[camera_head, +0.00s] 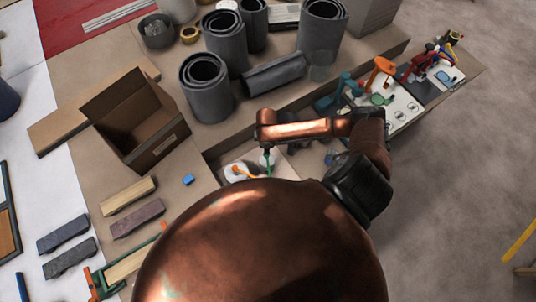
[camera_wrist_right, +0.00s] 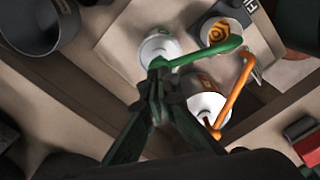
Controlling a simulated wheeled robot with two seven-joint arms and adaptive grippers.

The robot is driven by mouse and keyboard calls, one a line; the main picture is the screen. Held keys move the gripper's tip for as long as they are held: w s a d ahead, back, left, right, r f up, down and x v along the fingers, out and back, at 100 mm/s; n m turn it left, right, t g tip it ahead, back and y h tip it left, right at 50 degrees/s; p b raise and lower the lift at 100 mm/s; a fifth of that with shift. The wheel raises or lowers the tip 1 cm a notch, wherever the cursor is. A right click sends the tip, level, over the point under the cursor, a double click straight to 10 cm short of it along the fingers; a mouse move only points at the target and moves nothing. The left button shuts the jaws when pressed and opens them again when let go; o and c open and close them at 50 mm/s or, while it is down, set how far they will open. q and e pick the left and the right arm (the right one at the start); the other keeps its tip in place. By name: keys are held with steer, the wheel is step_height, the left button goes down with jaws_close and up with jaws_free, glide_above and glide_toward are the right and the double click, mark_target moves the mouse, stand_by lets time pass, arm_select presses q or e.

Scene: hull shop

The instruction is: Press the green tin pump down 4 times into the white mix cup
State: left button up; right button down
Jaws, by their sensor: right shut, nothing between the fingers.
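The green tin pump (camera_wrist_right: 205,56) stands on a white-topped tin (camera_wrist_right: 158,46) in the right wrist view, its spout reaching right. A small cup (camera_wrist_right: 220,30) with an orange swirl inside, likely the white mix cup, is beneath the spout's end. In the head view the green pump (camera_head: 269,168) shows as a thin green strip below my right wrist. My right gripper (camera_wrist_right: 156,68) is shut and empty, its tips at the pump's head; whether they touch it I cannot tell. My left gripper is not in view.
An orange pump (camera_wrist_right: 233,92) on another white-topped tin (camera_wrist_right: 208,106) stands close by. The tins are in a recessed tray.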

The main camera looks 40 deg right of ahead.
steer(key=shift+f, duration=0.1)
stand_by(0.4)
steer(key=shift+f+b, duration=0.65)
steer(key=shift+f, duration=0.9)
steer(key=shift+r, duration=0.1)
steer(key=shift+r+p, duration=1.6)
steer(key=shift+p, duration=0.55)
steer(key=shift+f, duration=0.1)
